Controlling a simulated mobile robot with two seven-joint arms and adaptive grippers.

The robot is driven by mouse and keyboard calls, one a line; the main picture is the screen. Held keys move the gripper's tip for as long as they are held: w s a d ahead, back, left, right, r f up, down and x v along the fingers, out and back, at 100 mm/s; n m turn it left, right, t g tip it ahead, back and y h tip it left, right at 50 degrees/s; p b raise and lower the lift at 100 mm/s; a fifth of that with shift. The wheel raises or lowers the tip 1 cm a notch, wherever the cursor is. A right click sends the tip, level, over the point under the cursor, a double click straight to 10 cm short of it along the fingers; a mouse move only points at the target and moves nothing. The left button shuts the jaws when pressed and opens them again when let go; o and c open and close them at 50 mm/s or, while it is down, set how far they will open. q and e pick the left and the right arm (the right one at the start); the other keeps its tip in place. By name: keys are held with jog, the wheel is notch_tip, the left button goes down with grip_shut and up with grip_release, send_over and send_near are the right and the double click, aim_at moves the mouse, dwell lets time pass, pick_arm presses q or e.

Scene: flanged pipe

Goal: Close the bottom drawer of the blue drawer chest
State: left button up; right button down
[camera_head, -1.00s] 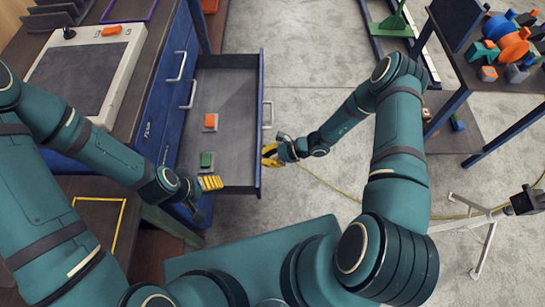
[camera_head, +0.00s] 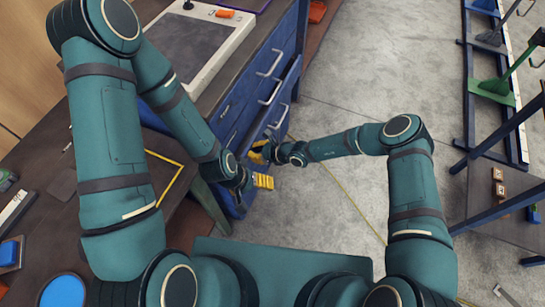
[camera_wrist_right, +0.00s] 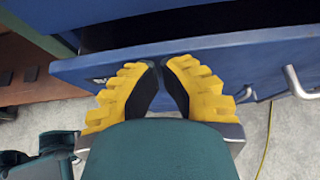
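The blue drawer chest (camera_head: 233,100) stands left of centre in the head view, with metal handles on its fronts. The bottom drawer's blue front (camera_wrist_right: 235,66) crosses the right wrist view, its handle (camera_wrist_right: 300,84) at the right; a dark gap shows behind its top edge, so it stands a little open. My right gripper (camera_head: 257,152) is at this front; in its wrist view the fingertips (camera_wrist_right: 160,64) meet with nothing between them, at or very near the front. My left gripper (camera_head: 258,181) hangs near the chest's near end; its finger opening is hidden.
A rack (camera_head: 493,85) and a low shelf (camera_head: 487,200) stand at the right.

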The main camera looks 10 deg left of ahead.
aim_at(250, 148)
jog(key=a, duration=0.1)
jog(key=w+a, duration=0.1)
jog(key=a, duration=0.1)
jog(key=shift+a, duration=0.25)
pick_arm(q)
jog(key=shift+s+d+f, duration=0.1)
pick_arm(e)
jog(key=shift+a, duration=0.1)
jog(key=shift+a+r, duration=0.1)
jog(key=shift+d, duration=0.3)
pick_arm(q)
jog(key=shift+s+d+r+p, duration=0.1)
jog(key=shift+d+r+p, duration=0.1)
jog(key=shift+r+p, duration=0.3)
jog(key=shift+s+d+r+p, duration=0.1)
jog(key=shift+d+r+p, duration=0.05)
jog(key=shift+r+p, duration=0.3)
pick_arm(e)
jog(key=d+f+v, duration=0.1)
jog(key=v, duration=1.2)
jog(key=shift+f, duration=0.35)
jog(key=shift+s, duration=0.15)
